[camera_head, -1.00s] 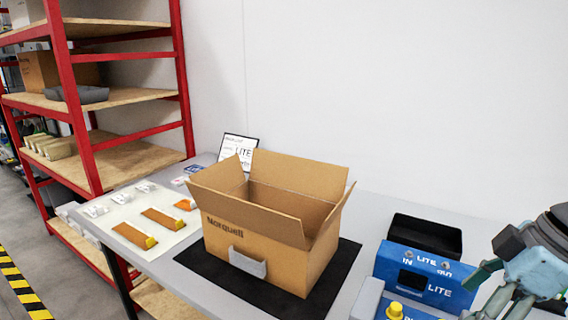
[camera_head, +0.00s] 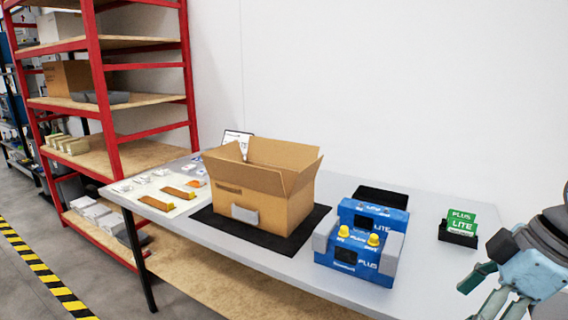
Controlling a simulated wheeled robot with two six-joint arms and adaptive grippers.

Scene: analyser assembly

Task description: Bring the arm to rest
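My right gripper (camera_head: 480,293) is at the lower right edge of the head view, in front of the table's right part. Its two fingers are apart with nothing seen between them, and the lower finger runs to the picture's bottom edge. My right arm (camera_head: 545,255) comes in from the right edge and is partly cut off. The gripper appears clear of the things on the table. My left gripper is not in view.
The grey table (camera_head: 425,270) holds an open cardboard box (camera_head: 265,205) on a black mat (camera_head: 203,215). Blue LITE and PLUS analysers (camera_head: 345,262), a black tray (camera_head: 385,196) and green cards in a holder (camera_head: 458,236) stand right of it. A red shelf (camera_head: 108,115) stands left.

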